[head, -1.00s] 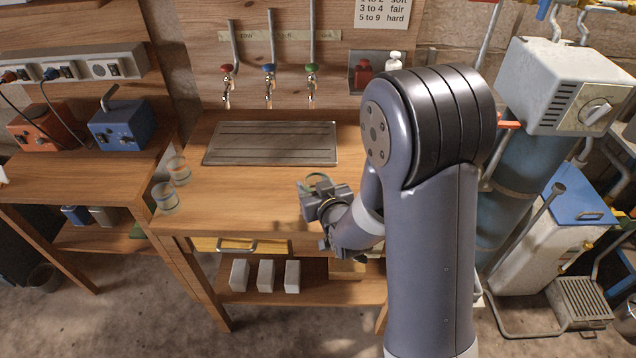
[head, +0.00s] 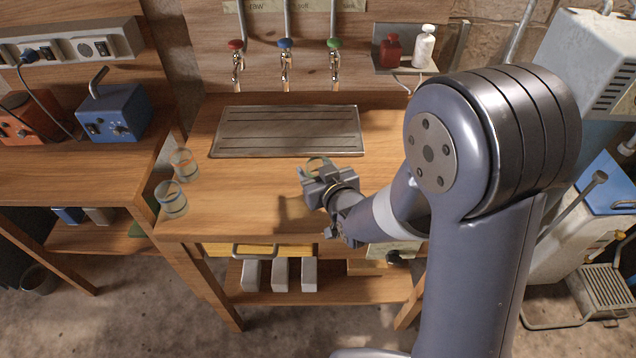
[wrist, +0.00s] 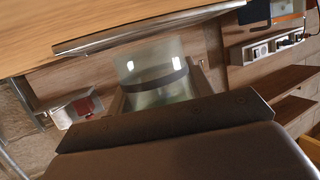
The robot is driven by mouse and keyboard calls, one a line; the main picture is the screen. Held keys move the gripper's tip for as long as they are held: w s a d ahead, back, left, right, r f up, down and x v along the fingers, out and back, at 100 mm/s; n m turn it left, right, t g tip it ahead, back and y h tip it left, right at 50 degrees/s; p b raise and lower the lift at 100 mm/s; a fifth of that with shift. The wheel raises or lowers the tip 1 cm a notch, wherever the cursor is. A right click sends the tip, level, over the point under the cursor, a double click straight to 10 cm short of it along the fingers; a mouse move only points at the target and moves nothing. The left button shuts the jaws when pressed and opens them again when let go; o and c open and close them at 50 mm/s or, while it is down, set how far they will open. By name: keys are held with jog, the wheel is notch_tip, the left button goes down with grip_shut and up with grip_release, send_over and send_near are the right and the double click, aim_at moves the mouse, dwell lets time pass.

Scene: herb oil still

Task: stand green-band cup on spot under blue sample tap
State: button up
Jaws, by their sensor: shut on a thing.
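My gripper (head: 318,174) is shut on a clear cup (head: 316,165) above the wooden bench, just in front of the slatted metal tray (head: 225,150). Its band looks greenish in the head view. In the wrist view the cup (wrist: 150,62) sits between the jaws, and its band looks dark. The blue sample tap (head: 286,66) hangs on the back board over the tray, behind and left of the cup. No marked spot can be made out beneath it.
A red tap (head: 237,66) and a green tap (head: 334,62) flank the blue one. Two more banded cups, one behind (head: 183,163) and one in front (head: 171,199), stand at the bench's left edge. A shelf at the back right holds a red bottle (head: 390,51) and a white bottle (head: 424,47).

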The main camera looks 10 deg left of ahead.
jog(key=shift+f, duration=2.25)
jog(key=shift+f, duration=0.2)
jog(key=o, duration=1)
jog(key=shift+c, duration=0.2)
jog(key=shift+r, duration=0.1)
